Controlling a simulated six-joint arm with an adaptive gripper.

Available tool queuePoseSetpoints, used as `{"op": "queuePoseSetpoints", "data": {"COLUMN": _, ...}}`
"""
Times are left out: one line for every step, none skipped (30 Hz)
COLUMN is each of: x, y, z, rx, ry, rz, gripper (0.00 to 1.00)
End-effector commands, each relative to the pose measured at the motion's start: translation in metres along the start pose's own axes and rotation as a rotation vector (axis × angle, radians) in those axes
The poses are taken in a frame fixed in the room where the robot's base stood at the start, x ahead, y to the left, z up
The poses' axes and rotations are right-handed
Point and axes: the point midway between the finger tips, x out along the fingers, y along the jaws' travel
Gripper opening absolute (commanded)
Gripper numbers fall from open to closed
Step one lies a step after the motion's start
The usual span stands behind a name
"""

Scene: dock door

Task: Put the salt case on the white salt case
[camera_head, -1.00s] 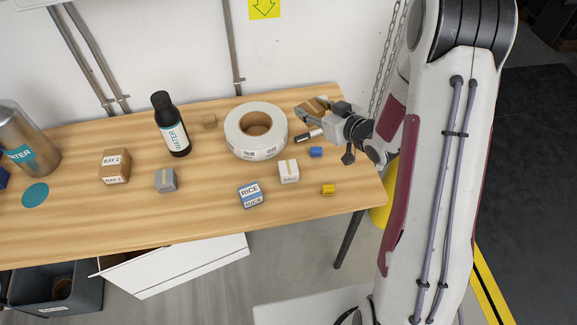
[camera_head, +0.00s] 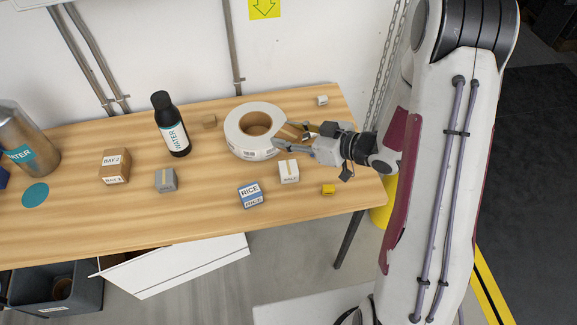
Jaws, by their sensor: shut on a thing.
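The white salt case (camera_head: 289,171) is a small white box with a tan strip on top and a printed front label, standing on the table right of centre. My gripper (camera_head: 287,134) is shut on a brown case (camera_head: 292,131), whose label I cannot read. I cannot confirm from its face that it is the salt case. The gripper comes in from the right, beyond the white salt case and near the right side of the big tape roll. The fingers partly cover the held case.
The white tape roll (camera_head: 246,141) lies close left of the held case. A blue-and-white rice box (camera_head: 250,195) and a yellow block (camera_head: 328,190) flank the white case. A black water bottle (camera_head: 171,125), grey box (camera_head: 166,180) and small white block (camera_head: 322,100) stand farther off.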

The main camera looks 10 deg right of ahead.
Motion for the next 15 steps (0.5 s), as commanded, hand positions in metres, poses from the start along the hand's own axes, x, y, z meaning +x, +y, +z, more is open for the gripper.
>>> {"op": "queuePoseSetpoints", "data": {"x": 0.0, "y": 0.0, "z": 0.0, "rx": 0.0, "ry": 0.001, "rz": 0.0, "gripper": 0.13}}
{"op": "queuePoseSetpoints", "data": {"x": 0.0, "y": 0.0, "z": 0.0, "rx": 0.0, "ry": 0.001, "rz": 0.001, "gripper": 0.13}}
{"op": "queuePoseSetpoints", "data": {"x": 0.0, "y": 0.0, "z": 0.0, "rx": 0.0, "ry": 0.0, "rz": 0.001, "gripper": 0.13}}
{"op": "queuePoseSetpoints", "data": {"x": 0.0, "y": 0.0, "z": 0.0, "rx": 0.0, "ry": 0.0, "rz": 0.001, "gripper": 0.13}}
{"op": "queuePoseSetpoints", "data": {"x": 0.001, "y": 0.0, "z": 0.001, "rx": 0.0, "ry": 0.0, "rz": 0.001, "gripper": 0.13}}
{"op": "queuePoseSetpoints", "data": {"x": 0.001, "y": 0.0, "z": 0.002, "rx": 0.001, "ry": 0.0, "rz": 0.001, "gripper": 0.13}}
{"op": "queuePoseSetpoints", "data": {"x": 0.002, "y": 0.0, "z": 0.003, "rx": 0.001, "ry": 0.0, "rz": 0.0, "gripper": 0.13}}
{"op": "queuePoseSetpoints", "data": {"x": 0.002, "y": 0.0, "z": 0.005, "rx": 0.001, "ry": 0.0, "rz": 0.0, "gripper": 0.13}}
{"op": "queuePoseSetpoints", "data": {"x": 0.003, "y": 0.0, "z": 0.007, "rx": 0.001, "ry": 0.0, "rz": 0.0, "gripper": 0.13}}
{"op": "queuePoseSetpoints", "data": {"x": 0.004, "y": 0.0, "z": 0.009, "rx": 0.001, "ry": 0.0, "rz": 0.001, "gripper": 0.13}}
{"op": "queuePoseSetpoints", "data": {"x": 0.005, "y": 0.001, "z": 0.011, "rx": 0.002, "ry": 0.0, "rz": 0.001, "gripper": 0.13}}
{"op": "queuePoseSetpoints", "data": {"x": 0.006, "y": 0.0, "z": 0.015, "rx": 0.003, "ry": 0.0, "rz": 0.001, "gripper": 0.13}}
{"op": "queuePoseSetpoints", "data": {"x": 0.007, "y": 0.0, "z": 0.017, "rx": 0.004, "ry": -0.001, "rz": 0.001, "gripper": 0.13}}
{"op": "queuePoseSetpoints", "data": {"x": 0.008, "y": 0.0, "z": 0.02, "rx": 0.003, "ry": -0.001, "rz": 0.001, "gripper": 0.13}}
{"op": "queuePoseSetpoints", "data": {"x": 0.01, "y": 0.0, "z": 0.024, "rx": 0.003, "ry": -0.001, "rz": 0.0, "gripper": 0.13}}
